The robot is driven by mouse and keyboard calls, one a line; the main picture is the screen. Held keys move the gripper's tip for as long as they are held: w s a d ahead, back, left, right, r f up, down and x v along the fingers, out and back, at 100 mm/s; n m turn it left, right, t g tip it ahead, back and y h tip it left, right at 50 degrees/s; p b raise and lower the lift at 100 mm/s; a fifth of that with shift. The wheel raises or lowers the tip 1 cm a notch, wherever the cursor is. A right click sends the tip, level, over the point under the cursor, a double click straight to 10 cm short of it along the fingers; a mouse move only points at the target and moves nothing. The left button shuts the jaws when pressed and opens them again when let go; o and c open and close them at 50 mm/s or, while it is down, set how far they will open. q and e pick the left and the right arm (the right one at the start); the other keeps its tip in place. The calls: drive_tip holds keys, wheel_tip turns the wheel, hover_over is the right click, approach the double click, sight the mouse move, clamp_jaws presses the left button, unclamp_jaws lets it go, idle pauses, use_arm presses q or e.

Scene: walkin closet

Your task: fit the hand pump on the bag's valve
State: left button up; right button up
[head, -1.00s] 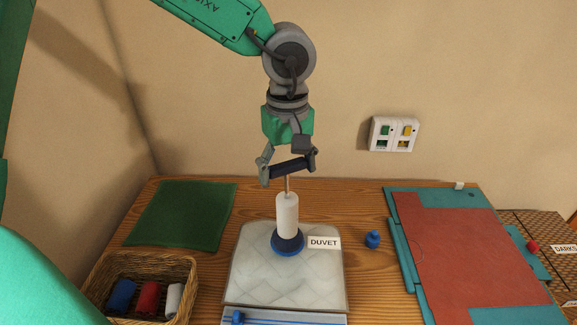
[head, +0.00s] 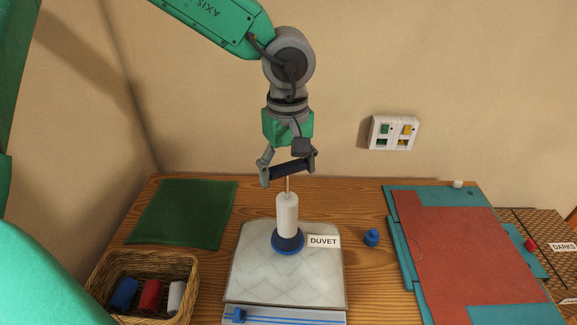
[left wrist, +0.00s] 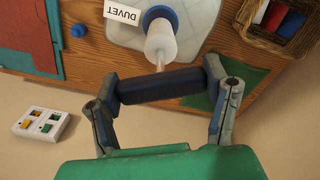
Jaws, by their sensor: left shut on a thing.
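The hand pump has a white barrel (head: 287,213), a thin rod and a dark crossbar handle (head: 291,170). It stands upright with its blue base (head: 287,241) on the clear bag (head: 262,275) labelled DUVET, and the base hides the valve. My left gripper (head: 288,168) is shut on the handle above the barrel, with the rod partly out. The handle also shows across the fingers in the left wrist view (left wrist: 162,88). A small blue cap (head: 371,238) lies on the table right of the bag. My right gripper is not in view.
A blue slider (head: 238,315) sits on the strip at the bag's front edge. A wicker basket (head: 190,268) holds coloured rolls at the left, before a green cloth (head: 182,214). A red and teal folding board (head: 455,250) lies right. Wooden table is bare around the cap.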

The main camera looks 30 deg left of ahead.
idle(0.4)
use_arm(q)
drive_tip(key=o, duration=1.8)
drive_tip(key=shift+c, duration=0.2)
drive_tip(key=shift+r, duration=0.3)
wheel_tip(320, 180, up, 11)
drive_tip(key=shift+r, duration=0.15)
